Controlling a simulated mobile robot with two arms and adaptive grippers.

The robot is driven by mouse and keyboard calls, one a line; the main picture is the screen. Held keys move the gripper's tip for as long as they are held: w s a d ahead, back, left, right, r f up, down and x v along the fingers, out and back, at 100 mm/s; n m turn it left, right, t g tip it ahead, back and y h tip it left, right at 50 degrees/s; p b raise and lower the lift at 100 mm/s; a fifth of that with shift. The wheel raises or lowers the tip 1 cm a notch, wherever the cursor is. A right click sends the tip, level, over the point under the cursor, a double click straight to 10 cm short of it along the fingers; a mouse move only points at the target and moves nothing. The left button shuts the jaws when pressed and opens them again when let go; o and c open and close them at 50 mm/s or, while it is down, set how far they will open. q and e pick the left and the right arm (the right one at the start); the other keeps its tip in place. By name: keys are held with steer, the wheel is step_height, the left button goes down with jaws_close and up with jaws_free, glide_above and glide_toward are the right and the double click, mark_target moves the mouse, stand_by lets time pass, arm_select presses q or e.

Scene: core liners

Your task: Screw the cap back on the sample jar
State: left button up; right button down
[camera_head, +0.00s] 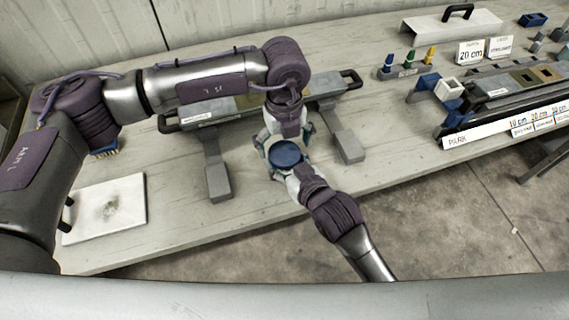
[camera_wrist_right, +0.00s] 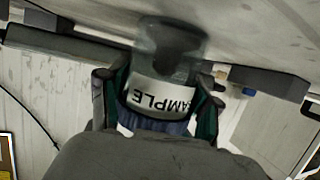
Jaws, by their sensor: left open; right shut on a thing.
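The sample jar (camera_wrist_right: 166,88) is upright, though upside down in the right wrist view, with dark matter inside and a white SAMPLE label. Its blue cap (camera_head: 286,154) shows from above in the head view, at the jar's mouth; whether it is threaded I cannot tell. My right gripper (camera_wrist_right: 157,103) is shut on the jar, teal fingers on both sides. My left gripper (camera_head: 285,140) is open at the cap, pointing at it from the far side. The jar's body is mostly hidden in the head view.
A grey rack with black handles (camera_head: 215,112) stands behind the grippers, its feet reaching forward. A white stained board (camera_head: 108,208) lies at left. Core trays (camera_head: 495,105), labels and coloured markers (camera_head: 408,66) fill the right of the bench. The bench's front edge (camera_head: 390,176) runs close by.

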arm_select(q)
steer(key=shift+f, duration=0.95)
steer(key=c, duration=1.2)
steer(key=m, duration=0.3)
steer(key=o, duration=1.3)
steer(key=shift+c, duration=0.2)
steer(key=shift+r, duration=0.1)
